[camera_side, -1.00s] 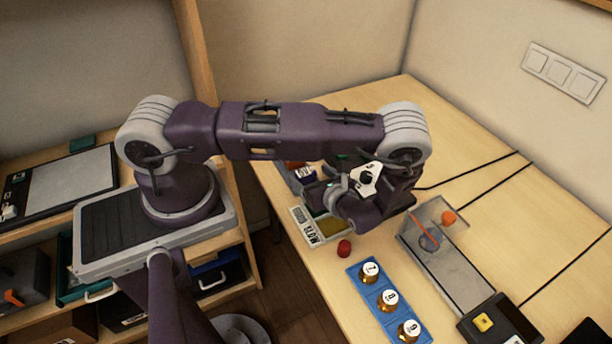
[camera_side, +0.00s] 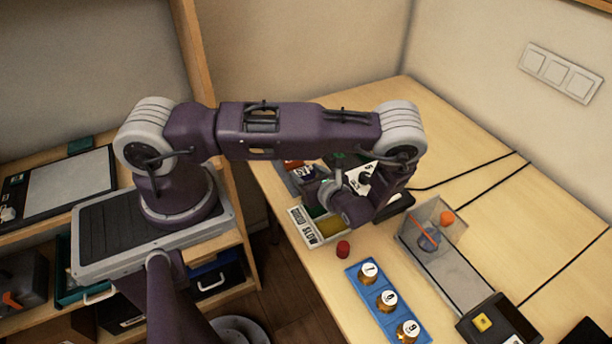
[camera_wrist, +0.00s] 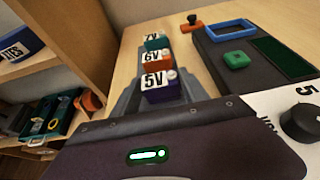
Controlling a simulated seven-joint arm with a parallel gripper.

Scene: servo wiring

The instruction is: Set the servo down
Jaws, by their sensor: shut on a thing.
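My gripper (camera_side: 352,208) is low over the back-left part of the desk, seen mostly from outside in the side view. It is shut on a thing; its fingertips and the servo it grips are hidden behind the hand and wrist. In the wrist view my dark hand with a green light fills the bottom and also hides the fingertips. I cannot tell whether the servo touches the desk.
A grey rack holds blocks marked 5V (camera_wrist: 160,85), 6V (camera_wrist: 157,61) and 7V (camera_wrist: 156,41). A white knob panel (camera_side: 366,172) is close to my wrist. Nearby are a red cylinder (camera_side: 343,249), a blue tray (camera_side: 360,287) and a clear box (camera_side: 437,222).

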